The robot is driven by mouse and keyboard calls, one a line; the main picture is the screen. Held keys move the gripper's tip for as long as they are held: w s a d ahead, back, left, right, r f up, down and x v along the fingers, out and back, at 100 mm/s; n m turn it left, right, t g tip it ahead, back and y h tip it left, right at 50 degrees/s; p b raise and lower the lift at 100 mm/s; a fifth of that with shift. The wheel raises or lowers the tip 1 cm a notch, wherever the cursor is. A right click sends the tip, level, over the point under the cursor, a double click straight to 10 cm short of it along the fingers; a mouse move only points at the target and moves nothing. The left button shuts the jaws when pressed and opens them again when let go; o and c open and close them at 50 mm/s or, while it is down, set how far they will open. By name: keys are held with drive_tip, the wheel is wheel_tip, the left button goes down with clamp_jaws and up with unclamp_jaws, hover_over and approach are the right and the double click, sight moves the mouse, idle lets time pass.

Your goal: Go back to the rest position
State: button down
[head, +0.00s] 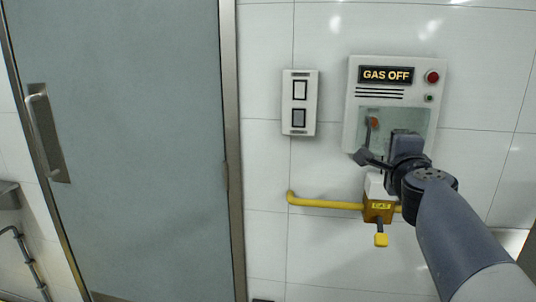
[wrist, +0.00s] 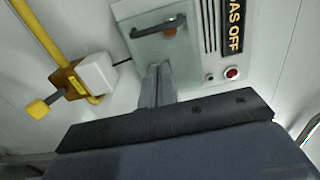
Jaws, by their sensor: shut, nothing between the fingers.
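My gripper (head: 364,157) is in front of the lower part of the white gas control panel (head: 397,95), whose sign (head: 386,75) reads GAS OFF. In the wrist view the two fingers (wrist: 155,72) lie together, shut and empty. The panel's clear door has a dark upright handle (head: 367,132), with an orange spot behind it. The handle also shows in the wrist view (wrist: 159,28), apart from the fingertips. My wrist hides the panel's lower right corner.
Below are a yellow pipe (head: 325,202) and gas valve (head: 378,210) with a yellow-tipped lever (head: 381,240). A switch plate (head: 299,102) is on the wall to the left. A grey door (head: 130,140) stands further left. The wall between door and panel is otherwise clear.

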drive_tip(key=s+d+y+p, duration=0.1)
drive_tip(key=s+d+p, duration=0.3)
drive_tip(key=d, duration=0.8)
drive_tip(key=shift+s+n+p, duration=0.35)
drive_tip(key=shift+s+n, duration=0.05)
drive_tip(key=shift+s, duration=0.85)
